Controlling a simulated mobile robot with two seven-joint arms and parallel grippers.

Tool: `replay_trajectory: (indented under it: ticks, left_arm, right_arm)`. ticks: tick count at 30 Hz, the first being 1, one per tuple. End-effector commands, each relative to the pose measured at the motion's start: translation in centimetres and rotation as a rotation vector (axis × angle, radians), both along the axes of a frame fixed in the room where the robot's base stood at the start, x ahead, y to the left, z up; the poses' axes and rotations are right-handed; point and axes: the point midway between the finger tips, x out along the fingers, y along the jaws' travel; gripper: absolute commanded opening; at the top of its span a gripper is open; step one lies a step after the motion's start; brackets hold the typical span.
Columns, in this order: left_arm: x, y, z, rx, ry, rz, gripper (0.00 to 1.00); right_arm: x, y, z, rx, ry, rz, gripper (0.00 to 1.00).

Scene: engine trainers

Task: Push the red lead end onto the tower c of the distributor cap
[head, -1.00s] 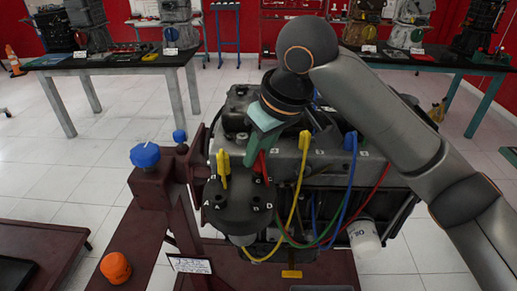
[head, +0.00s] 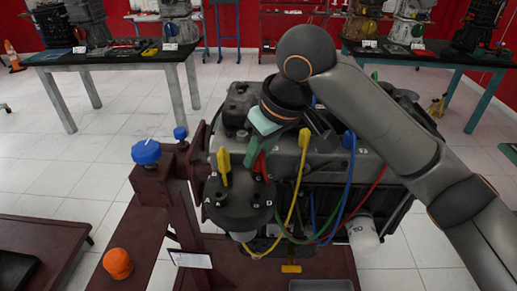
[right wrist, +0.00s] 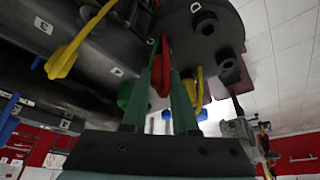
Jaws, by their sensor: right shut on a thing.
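The black distributor cap (head: 238,212) sits at the front of the engine, with letters by its towers. My right gripper (head: 256,158) is shut on the red lead end (head: 260,167), over the cap's back right side. In the right wrist view the red lead end (right wrist: 161,66) sits between the green fingers (right wrist: 161,92), close beside the dark cap (right wrist: 212,38). The tower under it is hidden, so I cannot tell whether the lead end touches it. A yellow lead end (head: 223,166) stands on another tower. My left gripper is out of view.
The engine (head: 325,160) lies behind and right of the cap, with yellow, blue and green leads looping in front. A maroon stand with a blue knob (head: 146,152) is at left. An orange cap (head: 117,263) and a white oil filter (head: 362,236) are near.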

Motion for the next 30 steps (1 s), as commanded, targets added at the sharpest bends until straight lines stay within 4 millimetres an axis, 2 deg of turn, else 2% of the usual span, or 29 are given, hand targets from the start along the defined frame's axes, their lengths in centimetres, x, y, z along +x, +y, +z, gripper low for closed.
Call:
replay_trajectory:
  ticks: [9,10,18,26,30]
  left_arm:
    - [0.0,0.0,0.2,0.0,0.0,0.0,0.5]
    - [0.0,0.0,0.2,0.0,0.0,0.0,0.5]
    - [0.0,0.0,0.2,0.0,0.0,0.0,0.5]
    - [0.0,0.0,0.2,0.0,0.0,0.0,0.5]
    - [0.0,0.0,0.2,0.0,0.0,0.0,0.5]
  right_arm:
    - [0.0,0.0,-0.1,0.0,0.0,0.0,0.0]
    - [0.0,0.0,-0.1,0.0,0.0,0.0,0.3]
    - [0.0,0.0,-0.1,-0.001,0.001,0.0,0.61]
    - [0.0,0.0,-0.1,-0.001,0.001,0.0,0.62]
    - [-0.3,-0.3,0.9,0.0,-0.001,0.001,0.62]
